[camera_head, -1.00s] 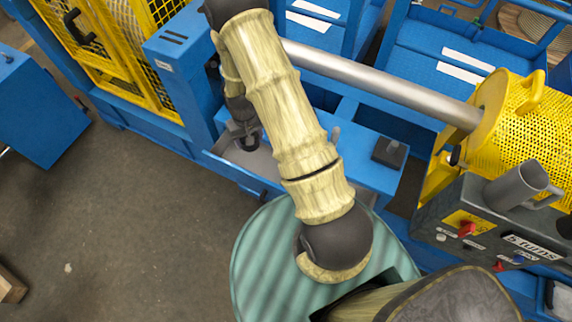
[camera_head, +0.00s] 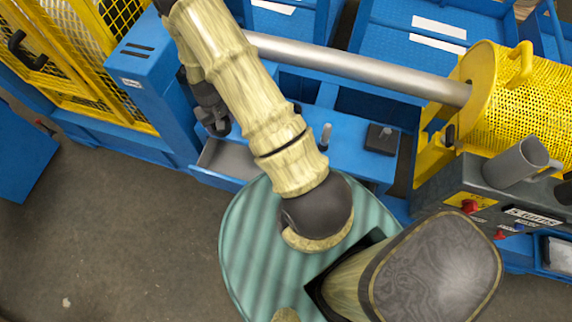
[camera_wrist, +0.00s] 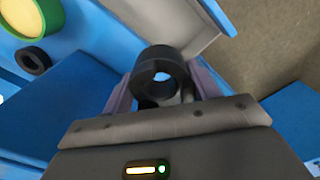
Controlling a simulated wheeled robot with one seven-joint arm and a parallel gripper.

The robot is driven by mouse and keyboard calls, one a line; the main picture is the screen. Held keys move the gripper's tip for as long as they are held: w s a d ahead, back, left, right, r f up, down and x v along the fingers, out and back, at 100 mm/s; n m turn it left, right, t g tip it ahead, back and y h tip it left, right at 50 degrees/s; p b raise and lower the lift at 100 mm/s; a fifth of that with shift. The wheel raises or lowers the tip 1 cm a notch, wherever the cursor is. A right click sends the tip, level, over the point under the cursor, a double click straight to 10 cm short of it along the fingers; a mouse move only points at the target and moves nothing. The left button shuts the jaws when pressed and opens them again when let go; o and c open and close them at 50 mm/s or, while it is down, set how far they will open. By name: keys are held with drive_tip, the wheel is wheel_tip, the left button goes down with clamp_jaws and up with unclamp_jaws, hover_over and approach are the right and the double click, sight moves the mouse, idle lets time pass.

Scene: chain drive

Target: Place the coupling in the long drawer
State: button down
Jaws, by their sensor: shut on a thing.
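The coupling, a thick black ring (camera_wrist: 152,66), is between the jaws of my gripper (camera_wrist: 163,88) in the wrist view. My gripper is shut on it, and its hole faces the camera. In the head view my gripper (camera_head: 213,112) is a dark shape, partly hidden behind my arm, so the coupling is not clear there. The long drawer (camera_head: 222,160) stands open at the front of the blue bench, with a bare grey floor. My gripper is above its back left part. In the wrist view the open drawer (camera_wrist: 178,22) lies beyond the coupling.
A peg (camera_head: 326,136) and a black block (camera_head: 381,139) stand on the blue bench. A second black ring (camera_wrist: 33,61) lies near a green-rimmed yellow round part (camera_wrist: 22,15). A yellow mesh guard (camera_head: 515,100), a grey mug (camera_head: 518,160) and a control panel (camera_head: 500,212) are right.

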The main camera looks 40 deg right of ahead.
drive_tip(key=s+f+m+b, duration=0.3)
drive_tip(key=f+m+b, duration=0.3)
drive_tip(key=f+b, duration=0.1)
drive_tip(key=s+f+m+b, duration=0.3)
drive_tip(key=f+m+b, duration=0.2)
drive_tip(key=f+b, duration=0.3)
drive_tip(key=shift+s+m+b, duration=0.3)
drive_tip(key=shift+m+b, duration=0.1)
drive_tip(key=shift+b, duration=0.3)
drive_tip(key=shift+a+f, duration=0.1)
drive_tip(key=shift+f, duration=0.1)
hover_over(244, 173)
drive_tip(key=shift+a+f+b, duration=0.1)
drive_tip(key=shift+f+b, duration=0.25)
drive_tip(key=shift+f, duration=2.7)
drive_tip(key=shift+f, duration=0.1)
drive_tip(key=shift+f, duration=1.8)
drive_tip(key=shift+f+b, duration=0.3)
drive_tip(key=shift+b, duration=0.2)
